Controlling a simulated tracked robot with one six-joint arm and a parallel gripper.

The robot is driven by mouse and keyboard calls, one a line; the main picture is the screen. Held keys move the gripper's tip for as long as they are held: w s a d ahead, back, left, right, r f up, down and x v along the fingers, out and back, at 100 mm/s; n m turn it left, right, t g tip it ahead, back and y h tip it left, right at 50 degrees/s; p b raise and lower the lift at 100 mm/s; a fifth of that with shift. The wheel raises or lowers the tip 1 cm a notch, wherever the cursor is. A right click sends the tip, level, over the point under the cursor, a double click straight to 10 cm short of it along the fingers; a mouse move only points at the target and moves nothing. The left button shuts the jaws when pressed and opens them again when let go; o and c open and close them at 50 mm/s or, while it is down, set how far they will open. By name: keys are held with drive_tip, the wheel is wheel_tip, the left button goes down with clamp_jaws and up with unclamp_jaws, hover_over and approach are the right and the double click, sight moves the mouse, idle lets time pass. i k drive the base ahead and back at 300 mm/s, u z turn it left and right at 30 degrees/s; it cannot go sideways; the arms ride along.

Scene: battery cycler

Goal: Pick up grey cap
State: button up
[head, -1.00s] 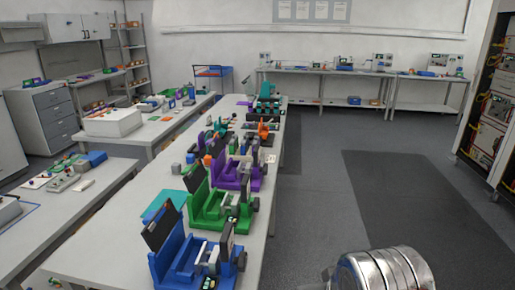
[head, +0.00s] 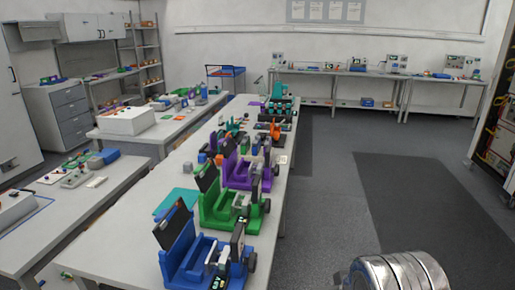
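I cannot pick out the grey cap for certain at this size. A small grey block (head: 188,168) sits on the long table (head: 120,235), left of the purple device. Dark grey round knobs also show on the right sides of the blue device (head: 190,268), the green device (head: 222,214) and the purple device (head: 240,176). These devices stand in a row along the table's right side, each with a dark tilted panel. My gripper is not in view; only a silver, rounded part of my arm shows at the bottom right.
A teal sheet (head: 176,202) lies left of the green device. More devices, including an orange one (head: 274,130), stand farther back. Side benches with a white box (head: 128,121) are at left. Open floor with a dark mat (head: 430,205) lies right of the table; a rack (head: 497,140) stands far right.

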sight(256, 137)
drive_tip(key=z, duration=0.75)
drive_tip(key=i, duration=3.7)
